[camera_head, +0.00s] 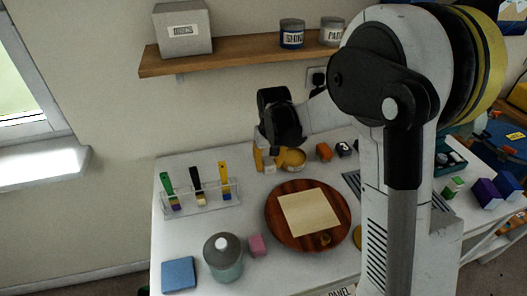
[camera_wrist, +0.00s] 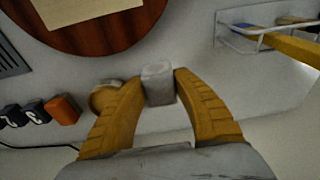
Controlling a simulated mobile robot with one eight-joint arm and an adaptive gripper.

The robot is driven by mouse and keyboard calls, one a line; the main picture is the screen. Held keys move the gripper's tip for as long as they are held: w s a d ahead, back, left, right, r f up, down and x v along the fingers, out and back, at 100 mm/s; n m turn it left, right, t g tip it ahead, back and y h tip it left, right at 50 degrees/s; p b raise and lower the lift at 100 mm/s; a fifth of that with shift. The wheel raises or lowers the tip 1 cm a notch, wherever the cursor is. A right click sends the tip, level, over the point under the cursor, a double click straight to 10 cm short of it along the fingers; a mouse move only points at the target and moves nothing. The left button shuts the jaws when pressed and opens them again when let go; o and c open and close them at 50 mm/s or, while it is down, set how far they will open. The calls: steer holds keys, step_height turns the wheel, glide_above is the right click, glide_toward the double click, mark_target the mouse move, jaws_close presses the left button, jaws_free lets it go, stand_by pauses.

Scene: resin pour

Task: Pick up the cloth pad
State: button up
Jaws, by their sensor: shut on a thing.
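A small pale grey block-like pad (camera_wrist: 158,83), which looks like the cloth pad, sits between the two yellow fingers of my gripper (camera_wrist: 160,88) in the wrist view. The fingers are shut on it, one on each side. In the head view my gripper (camera_head: 271,163) is low over the back of the white table, behind the round board. The pad is small and partly hidden by the fingers there. I cannot tell whether it still touches the table.
A round wooden board (camera_head: 279,235) with a cream sheet (camera_head: 309,212) lies in front. A clear rack (camera_head: 235,196) holds brushes at left. A tan round thing (camera_wrist: 101,97) is close beside one finger. An orange block (camera_head: 323,151) stands to the right. A shelf (camera_head: 230,52) hangs above.

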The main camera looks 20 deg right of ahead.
steer(key=s+p, duration=0.1)
steer(key=s, duration=1.1)
steer(key=shift+s+p, duration=0.1)
steer(key=shift+p, duration=0.3)
steer(key=o, duration=0.4)
steer(key=c, duration=0.5)
